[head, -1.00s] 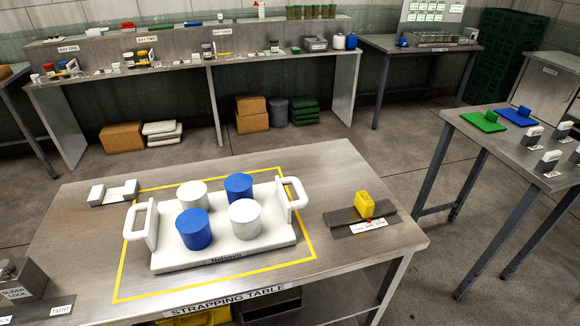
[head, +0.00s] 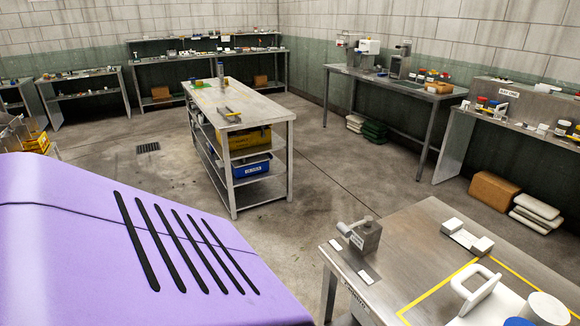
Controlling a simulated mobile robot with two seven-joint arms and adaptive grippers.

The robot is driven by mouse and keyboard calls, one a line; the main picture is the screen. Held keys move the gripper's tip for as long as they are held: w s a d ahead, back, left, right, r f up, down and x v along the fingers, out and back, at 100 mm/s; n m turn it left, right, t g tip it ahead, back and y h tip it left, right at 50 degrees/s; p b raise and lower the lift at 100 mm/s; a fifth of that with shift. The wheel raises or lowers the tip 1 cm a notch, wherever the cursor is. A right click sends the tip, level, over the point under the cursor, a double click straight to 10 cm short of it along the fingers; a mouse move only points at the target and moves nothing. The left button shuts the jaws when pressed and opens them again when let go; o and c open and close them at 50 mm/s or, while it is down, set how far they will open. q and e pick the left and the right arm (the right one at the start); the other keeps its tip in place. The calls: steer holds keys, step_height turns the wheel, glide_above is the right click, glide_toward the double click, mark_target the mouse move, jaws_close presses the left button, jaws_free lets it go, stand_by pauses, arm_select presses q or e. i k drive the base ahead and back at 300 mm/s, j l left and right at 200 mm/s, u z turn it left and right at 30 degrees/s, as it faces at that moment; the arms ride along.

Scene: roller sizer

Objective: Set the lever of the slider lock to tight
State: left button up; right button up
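The slider lock (head: 364,238) is a grey metal block with a lever (head: 347,228) on it. It stands near the left corner of the strapping table (head: 420,250), at the lower right of the head view. The lever has a rounded end and points to the left. Two white labels lie on the table by the block, a left one (head: 335,245) and a right one (head: 366,277). Their words are too small to read. Neither of my grippers is in view.
A large purple surface with black slots fills the lower left. A white handled tray (head: 480,297) with blue and white cylinders and a white block piece (head: 466,236) are on the strapping table. A workbench (head: 240,105) with bins stands mid-room. Open floor lies between them.

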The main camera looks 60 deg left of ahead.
mark_target(346, 230)
steer(key=u, duration=1.5)
